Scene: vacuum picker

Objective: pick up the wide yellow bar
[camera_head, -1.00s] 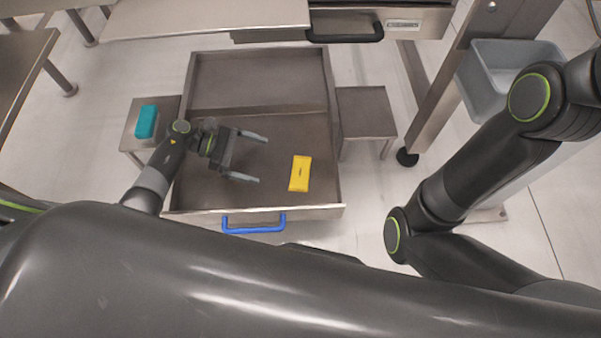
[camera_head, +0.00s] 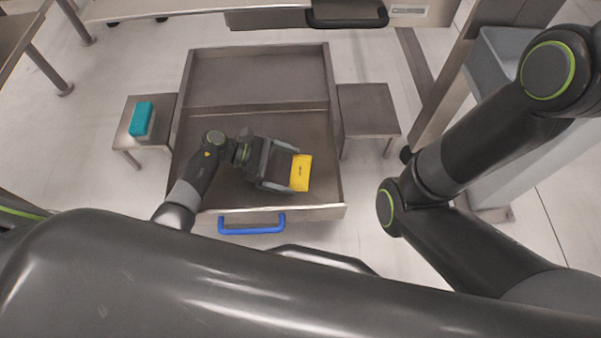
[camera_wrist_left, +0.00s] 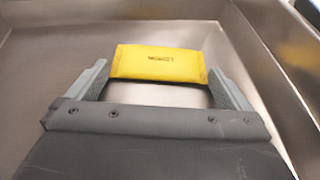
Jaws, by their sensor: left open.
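The wide yellow bar (camera_head: 301,173) lies in the open metal drawer (camera_head: 230,116), right of the middle of its floor. It also shows in the left wrist view (camera_wrist_left: 159,63), with small dark lettering. My left gripper (camera_head: 293,169) is open and low in the drawer, with its fingers reaching to the bar. In the left wrist view the two fingertips (camera_wrist_left: 160,70) stand on either side of the bar's near part. I cannot tell whether they touch it. My right arm (camera_head: 455,165) shows at the right, but its gripper is out of view.
A teal block (camera_head: 141,119) sits on a small metal stand left of the drawer. Another stand (camera_head: 367,112) at the right is bare. The drawer has a blue front handle (camera_head: 251,225) and raised walls. A grey bin (camera_head: 493,58) is at the upper right.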

